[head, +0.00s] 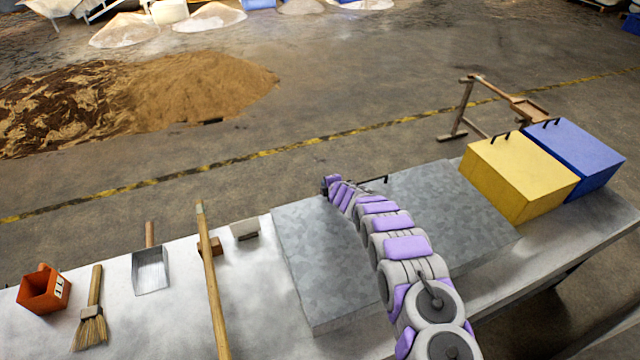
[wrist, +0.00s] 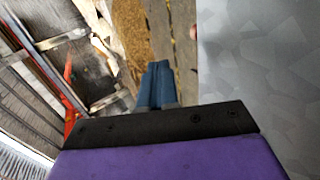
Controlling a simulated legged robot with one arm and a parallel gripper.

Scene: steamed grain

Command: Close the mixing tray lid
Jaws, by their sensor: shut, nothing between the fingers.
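The mixing tray shows as a wide, low grey galvanised box on the table, with its flat lid (head: 300,250) lying over the top. I see no open gap or raised lid edge, though my arm covers part of the middle. A small black handle (head: 374,181) is at the far edge. My gripper (head: 330,184) is at that far edge, just left of the handle. In the wrist view my gripper's blue fingers (wrist: 156,84) are together with nothing between them, and the grey patterned lid surface (wrist: 265,70) fills the right side.
A yellow box (head: 515,180) and a blue box (head: 580,150) stand on the table at right. A wooden pole (head: 212,285), a dustpan (head: 150,270), a brush (head: 91,315) and an orange container (head: 43,290) lie at left. A grain heap (head: 200,85) is on the floor beyond.

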